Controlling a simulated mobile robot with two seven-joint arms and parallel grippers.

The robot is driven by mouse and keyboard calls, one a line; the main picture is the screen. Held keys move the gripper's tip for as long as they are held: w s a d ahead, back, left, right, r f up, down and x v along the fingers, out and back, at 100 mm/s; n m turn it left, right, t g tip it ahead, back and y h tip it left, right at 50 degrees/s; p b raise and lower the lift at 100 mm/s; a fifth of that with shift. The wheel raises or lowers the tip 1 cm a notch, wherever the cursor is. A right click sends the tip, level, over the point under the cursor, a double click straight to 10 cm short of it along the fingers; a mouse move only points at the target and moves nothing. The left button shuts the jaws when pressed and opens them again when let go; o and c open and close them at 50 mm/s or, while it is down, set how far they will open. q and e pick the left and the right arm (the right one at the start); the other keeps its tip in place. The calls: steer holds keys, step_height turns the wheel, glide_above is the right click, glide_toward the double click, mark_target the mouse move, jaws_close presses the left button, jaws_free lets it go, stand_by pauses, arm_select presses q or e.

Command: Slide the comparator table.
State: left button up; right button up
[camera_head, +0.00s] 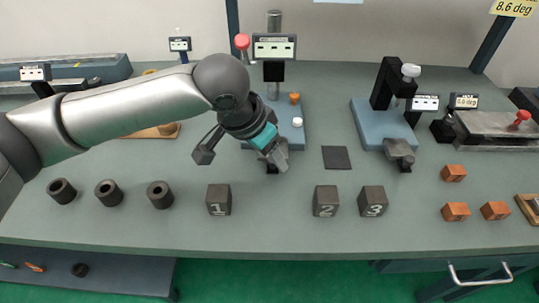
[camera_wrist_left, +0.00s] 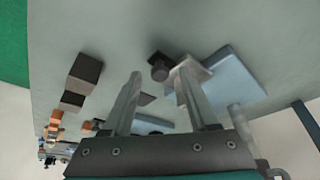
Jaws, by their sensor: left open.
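The centre stand has a pale blue base (camera_head: 291,122), a post and a display (camera_head: 274,47). My left gripper (camera_head: 278,158) is open at its front edge and hides most of the small table there; only a dark bit (camera_head: 272,169) shows below the fingers. In the left wrist view, the grey table plate (camera_wrist_left: 193,75) and its black knob (camera_wrist_left: 159,69) appear between and just beyond the open fingers (camera_wrist_left: 160,90), partly behind one finger. I cannot tell whether a finger touches them. A similar stand with a grey block (camera_head: 398,147) stands to the right. My right gripper is not in view.
Dark cubes numbered 1 (camera_head: 218,200), 2 (camera_head: 326,201) and 3 (camera_head: 373,201) stand in front. Black cylinders (camera_head: 109,193) stand at left, orange blocks (camera_head: 456,212) at right. A dark square (camera_head: 336,158) lies right of the gripper.

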arm_select(q)
jaws_close()
stand_by(0.5)
stand_by(1.0)
